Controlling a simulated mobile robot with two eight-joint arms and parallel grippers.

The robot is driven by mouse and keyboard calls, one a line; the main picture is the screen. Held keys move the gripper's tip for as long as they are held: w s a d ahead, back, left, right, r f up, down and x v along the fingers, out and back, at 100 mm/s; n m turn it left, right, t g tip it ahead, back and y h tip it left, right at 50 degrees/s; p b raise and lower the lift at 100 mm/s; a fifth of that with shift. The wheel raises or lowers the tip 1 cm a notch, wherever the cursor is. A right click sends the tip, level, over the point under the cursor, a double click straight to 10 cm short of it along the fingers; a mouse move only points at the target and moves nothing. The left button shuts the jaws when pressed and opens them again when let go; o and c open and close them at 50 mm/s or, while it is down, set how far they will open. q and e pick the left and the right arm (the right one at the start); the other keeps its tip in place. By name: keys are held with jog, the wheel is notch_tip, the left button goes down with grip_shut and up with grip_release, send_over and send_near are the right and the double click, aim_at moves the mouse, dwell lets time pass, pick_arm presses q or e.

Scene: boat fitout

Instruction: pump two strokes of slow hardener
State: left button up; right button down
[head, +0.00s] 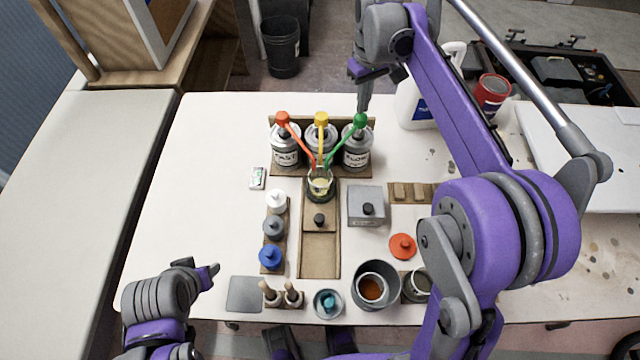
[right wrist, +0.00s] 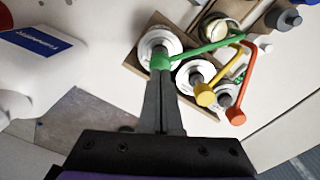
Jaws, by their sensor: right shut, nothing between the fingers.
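The slow hardener can (head: 357,148) is labelled SLOW and stands at the right of the pump row, with a green pump head (head: 360,119). My right gripper (head: 363,108) is shut and empty, its fingertips at the green pump head from above. In the right wrist view the fingertips (right wrist: 163,72) meet the green head (right wrist: 160,62); whether they press on it I cannot tell. The green, yellow and red spouts lead to a cup (head: 320,184) with pale yellow contents. My left gripper (head: 212,272) is low at the left; its finger opening is unclear.
The FAST can (head: 285,149) with a red pump (head: 282,118) and the middle can with a yellow pump (head: 321,118) stand beside it. A white jug (head: 415,105) is close on the right. Capped bottles (head: 273,228) and a grey box (head: 366,206) stand nearer.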

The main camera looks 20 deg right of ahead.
aim_at(361, 116)
jog(key=shift+f, duration=0.2)
jog(key=shift+f+b, duration=1.1)
jog(key=shift+f, duration=0.8)
jog(key=shift+r, duration=0.2)
jog(key=shift+r+p, duration=1.65)
jog(key=shift+r, duration=0.3)
jog(key=shift+f, duration=0.25)
